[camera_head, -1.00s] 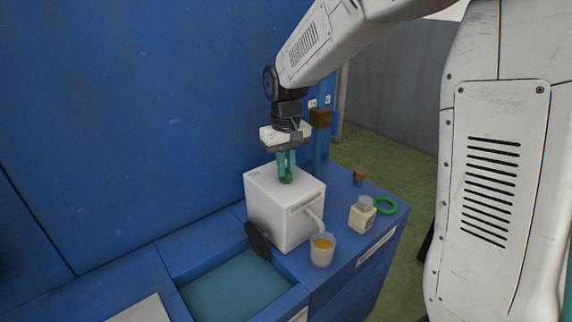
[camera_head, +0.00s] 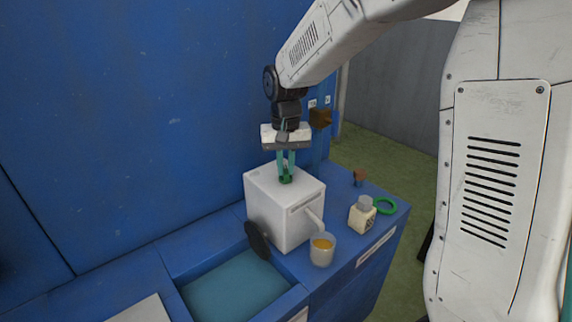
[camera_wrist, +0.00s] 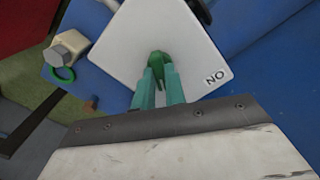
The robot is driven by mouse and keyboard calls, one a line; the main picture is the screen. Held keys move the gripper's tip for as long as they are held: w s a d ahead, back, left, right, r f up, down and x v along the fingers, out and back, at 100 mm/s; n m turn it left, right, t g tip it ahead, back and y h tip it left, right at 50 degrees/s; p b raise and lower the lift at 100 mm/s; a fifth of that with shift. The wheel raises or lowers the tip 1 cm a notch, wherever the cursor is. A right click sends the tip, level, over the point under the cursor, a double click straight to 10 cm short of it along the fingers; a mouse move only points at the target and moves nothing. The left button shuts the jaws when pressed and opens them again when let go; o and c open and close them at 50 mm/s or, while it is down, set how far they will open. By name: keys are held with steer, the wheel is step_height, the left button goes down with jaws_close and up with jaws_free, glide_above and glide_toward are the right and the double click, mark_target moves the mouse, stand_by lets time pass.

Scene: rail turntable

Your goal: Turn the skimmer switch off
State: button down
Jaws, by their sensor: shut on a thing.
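The skimmer is a white box (camera_head: 272,218) on the blue counter, with a spout on its front. Its switch is a green knob (camera_head: 286,180) on the top face. My gripper (camera_head: 286,177) points down from above, its two teal fingers shut on the knob. In the wrist view the knob (camera_wrist: 158,58) shows between and beyond the fingertips (camera_wrist: 160,74). A label on the top (camera_wrist: 215,76) shows the letters O and N, upside down in that view, to the right of the knob. The fingers hide part of the knob.
A cup with orange contents (camera_head: 322,249) stands by the spout. A basin (camera_head: 235,288) and a black disc (camera_head: 257,239) are at the left front.

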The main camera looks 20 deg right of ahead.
mark_target(286, 170)
steer(key=c, duration=1.5)
jaws_free()
steer(key=shift+o, duration=0.2)
steer(key=shift+r, duration=0.1)
step_height(286, 170, up, 8)
steer(key=shift+f, duration=0.15)
steer(key=shift+s+f, duration=0.1)
steer(key=shift+f, duration=0.05)
steer(key=s+d+n+t, duration=0.1)
steer(key=s+d+n, duration=0.1)
steer(key=s, duration=2.8)
steer(key=shift+d+r+n, duration=0.2)
steer(key=shift+d+n, duration=0.1)
steer(key=shift+d, duration=0.25)
